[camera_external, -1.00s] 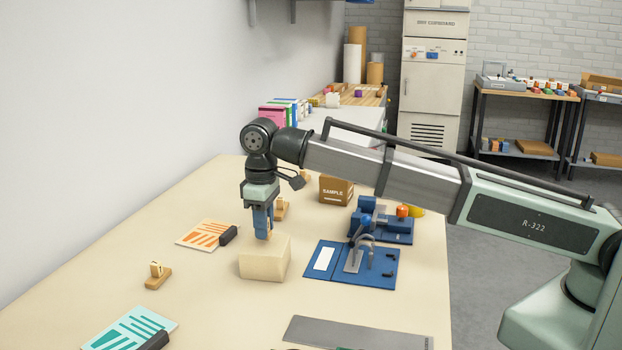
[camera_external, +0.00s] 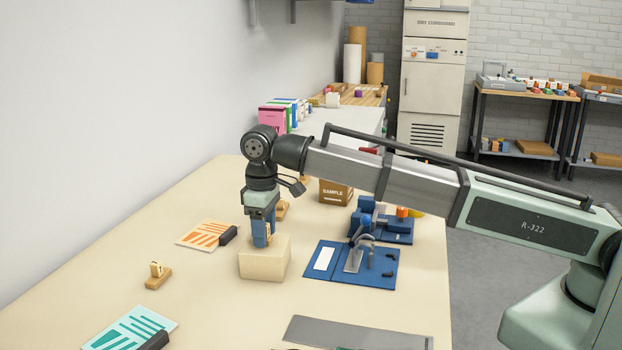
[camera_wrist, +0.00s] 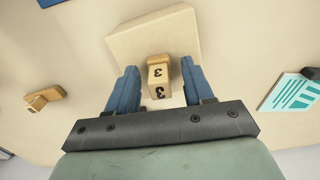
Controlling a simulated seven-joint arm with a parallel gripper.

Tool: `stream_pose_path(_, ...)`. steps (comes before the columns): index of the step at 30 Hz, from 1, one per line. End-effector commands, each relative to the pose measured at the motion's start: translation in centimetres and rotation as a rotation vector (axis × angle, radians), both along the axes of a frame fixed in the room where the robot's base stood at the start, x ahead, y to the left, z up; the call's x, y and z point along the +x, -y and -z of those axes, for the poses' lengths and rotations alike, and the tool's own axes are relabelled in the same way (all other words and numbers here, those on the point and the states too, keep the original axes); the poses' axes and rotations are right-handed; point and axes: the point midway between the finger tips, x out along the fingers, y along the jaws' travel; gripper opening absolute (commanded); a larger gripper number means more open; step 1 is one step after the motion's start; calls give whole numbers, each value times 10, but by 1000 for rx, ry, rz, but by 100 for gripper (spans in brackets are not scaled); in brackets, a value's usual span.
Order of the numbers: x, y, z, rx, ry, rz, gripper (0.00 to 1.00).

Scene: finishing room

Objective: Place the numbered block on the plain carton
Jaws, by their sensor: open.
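The numbered block (camera_wrist: 158,76) is small and tan, with a black 3 on its faces. It appears to rest on top of the plain carton (camera_wrist: 150,35), near one edge in the wrist view. The pale, unmarked carton (camera_external: 263,262) stands on the table in the external view. My gripper (camera_wrist: 161,72) is open, with a blue finger on either side of the block and visible gaps between. In the external view my gripper (camera_external: 262,243) points down at the carton top, and the block (camera_external: 268,233) shows partly beside a finger.
A brown SAMPLE carton (camera_external: 336,190) stands farther back. Blue fixtures (camera_external: 340,277) lie right of the plain carton. A wooden holder with a small block (camera_external: 158,279) is at left, near an orange-striped card (camera_external: 204,235) and a teal-striped card (camera_external: 130,328). A grey plate (camera_external: 355,333) lies in front.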

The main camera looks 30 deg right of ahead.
Motion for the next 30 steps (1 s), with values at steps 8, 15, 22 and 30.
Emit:
stream_pose_path(8,1,-1,-19,1,1,0,52)
stream_pose_path(15,1,-1,-61,1,1,0,52)
stream_pose_path(22,1,-1,-99,1,1,0,52)
stream_pose_path(30,0,0,-121,0,0,0,52)
